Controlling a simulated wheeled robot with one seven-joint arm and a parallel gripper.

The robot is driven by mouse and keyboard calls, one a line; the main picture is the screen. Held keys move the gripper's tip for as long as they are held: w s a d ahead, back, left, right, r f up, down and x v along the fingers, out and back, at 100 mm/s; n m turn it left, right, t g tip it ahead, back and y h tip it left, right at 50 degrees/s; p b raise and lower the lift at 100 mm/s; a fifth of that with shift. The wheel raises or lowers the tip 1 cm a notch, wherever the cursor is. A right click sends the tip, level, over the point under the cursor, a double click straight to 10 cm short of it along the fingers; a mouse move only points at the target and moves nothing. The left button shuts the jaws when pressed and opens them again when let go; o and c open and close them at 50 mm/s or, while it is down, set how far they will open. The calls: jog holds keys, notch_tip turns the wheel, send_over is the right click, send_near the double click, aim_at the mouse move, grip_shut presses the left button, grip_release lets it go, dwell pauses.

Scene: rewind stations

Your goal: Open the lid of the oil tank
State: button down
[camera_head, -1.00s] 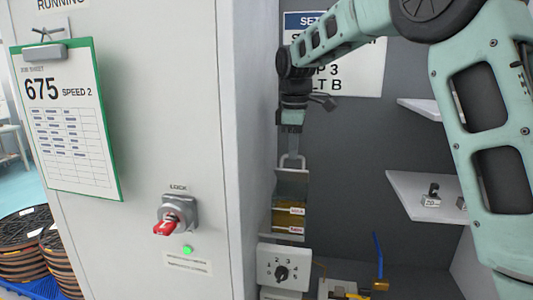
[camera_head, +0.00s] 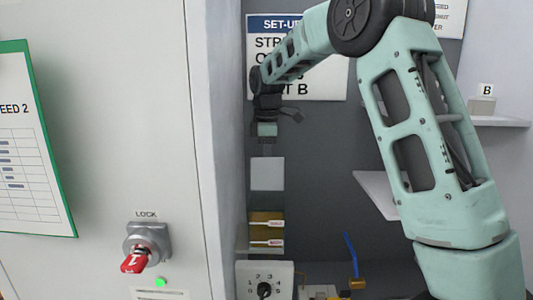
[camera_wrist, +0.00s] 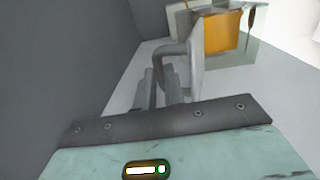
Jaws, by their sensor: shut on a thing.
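The oil tank (camera_head: 267,228) is a clear box with amber oil and two small white level labels, set against the grey cabinet's side. Its pale lid (camera_head: 267,174) shows as an upright panel above the tank. In the wrist view the lid (camera_wrist: 196,72) stands edge-on at the fingers, with the amber tank (camera_wrist: 222,34) beyond. My gripper (camera_head: 267,150) is above the lid in the head view. In the wrist view my gripper (camera_wrist: 158,88) is shut on the lid's grey handle (camera_wrist: 172,50). The fingertips are partly hidden by the handle.
The grey cabinet with a red lock switch (camera_head: 140,258) stands close on the left. A dial box (camera_head: 264,281) is below the tank. A blue lever (camera_head: 351,254) stands to its right. White shelves (camera_head: 378,190) are behind my arm.

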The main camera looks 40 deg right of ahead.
jog(key=shift+w+d+f, duration=0.85)
jog(key=shift+d+f, duration=0.05)
jog(key=shift+d, duration=0.05)
jog(key=shift+w, duration=0.1)
jog(key=c, duration=1.4)
grip_release()
jog(key=shift+w+d, duration=0.2)
jog(key=shift+c, duration=0.4)
jog(key=shift+r, duration=0.15)
notch_tip(320, 180, up, 17)
jog(key=s+a+b, duration=0.1)
jog(key=b, duration=0.1)
jog(key=shift+a+b, duration=0.3)
jog(key=shift+b, duration=0.1)
jog(key=shift+s, duration=0.1)
